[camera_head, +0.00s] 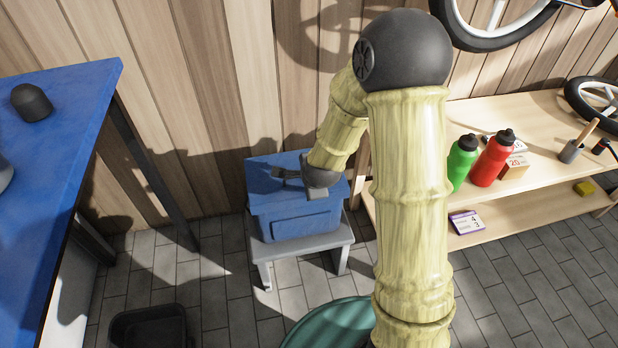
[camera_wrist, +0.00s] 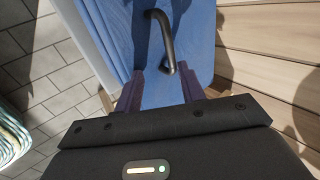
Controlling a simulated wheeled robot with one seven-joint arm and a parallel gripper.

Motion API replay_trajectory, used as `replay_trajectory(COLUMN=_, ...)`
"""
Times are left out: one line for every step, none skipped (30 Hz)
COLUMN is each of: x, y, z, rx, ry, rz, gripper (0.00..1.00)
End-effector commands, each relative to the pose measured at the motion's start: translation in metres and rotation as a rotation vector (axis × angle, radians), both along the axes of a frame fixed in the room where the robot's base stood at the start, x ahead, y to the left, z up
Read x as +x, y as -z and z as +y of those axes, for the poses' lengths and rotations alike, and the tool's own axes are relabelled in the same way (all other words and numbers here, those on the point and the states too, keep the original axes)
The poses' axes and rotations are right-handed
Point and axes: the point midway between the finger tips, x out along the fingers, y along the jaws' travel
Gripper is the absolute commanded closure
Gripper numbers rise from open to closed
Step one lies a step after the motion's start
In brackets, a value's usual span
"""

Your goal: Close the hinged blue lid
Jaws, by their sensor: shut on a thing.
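The blue box (camera_head: 300,222) stands on a small grey stool by the wooden wall. Its blue lid (camera_head: 265,180) lies about level over the top; I cannot tell whether a gap remains beneath it. My gripper (camera_head: 300,178) is at the lid's top, reaching in from the right. In the wrist view the lid's dark curved handle (camera_wrist: 166,35) rises from the blue surface. The two dark purple fingers of my gripper (camera_wrist: 161,72) stand on either side of the handle's near end and are shut on it. The exact contact is hard to see.
The grey stool (camera_head: 340,243) stands on grey tiles. A blue-topped workbench (camera_head: 80,105) is at left, with a black bin (camera_head: 148,328) on the floor. At right, a wooden shelf (camera_head: 540,105) holds a green bottle (camera_head: 462,162) and a red bottle (camera_head: 491,162).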

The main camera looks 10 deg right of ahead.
Motion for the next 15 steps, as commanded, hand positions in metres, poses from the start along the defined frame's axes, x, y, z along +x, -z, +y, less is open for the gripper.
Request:
replay_trajectory(x=-0.008, y=0.013, z=-0.001, rx=0.000, ry=-0.001, rz=0.035, gripper=0.69)
replay_trajectory(x=-0.008, y=0.013, z=-0.001, rx=0.000, ry=-0.001, rz=0.035, gripper=0.69)
replay_trajectory(x=-0.008, y=0.013, z=-0.001, rx=0.000, ry=-0.001, rz=0.035, gripper=0.69)
replay_trajectory(x=-0.008, y=0.013, z=-0.001, rx=0.000, ry=-0.001, rz=0.035, gripper=0.69)
replay_trajectory(x=-0.009, y=0.013, z=-0.001, rx=0.000, ry=-0.001, rz=0.035, gripper=0.69)
replay_trajectory(x=-0.009, y=0.012, z=-0.001, rx=0.000, ry=-0.001, rz=0.034, gripper=0.69)
replay_trajectory(x=-0.009, y=0.011, z=-0.001, rx=0.000, ry=-0.001, rz=0.034, gripper=0.69)
replay_trajectory(x=-0.010, y=0.009, z=-0.001, rx=0.000, ry=-0.001, rz=0.034, gripper=0.69)
replay_trajectory(x=-0.011, y=0.007, z=-0.001, rx=0.000, ry=-0.001, rz=0.034, gripper=0.69)
replay_trajectory(x=-0.013, y=0.004, z=-0.001, rx=0.000, ry=-0.001, rz=0.033, gripper=0.69)
replay_trajectory(x=-0.014, y=0.001, z=-0.002, rx=0.001, ry=0.000, rz=0.032, gripper=0.69)
replay_trajectory(x=-0.017, y=-0.004, z=-0.002, rx=0.000, ry=0.001, rz=0.030, gripper=0.69)
replay_trajectory(x=-0.019, y=-0.008, z=-0.003, rx=0.000, ry=0.001, rz=0.030, gripper=0.69)
replay_trajectory(x=-0.022, y=-0.013, z=-0.003, rx=0.000, ry=0.001, rz=0.029, gripper=0.69)
replay_trajectory(x=-0.025, y=-0.020, z=-0.003, rx=0.001, ry=-0.001, rz=0.026, gripper=0.69)
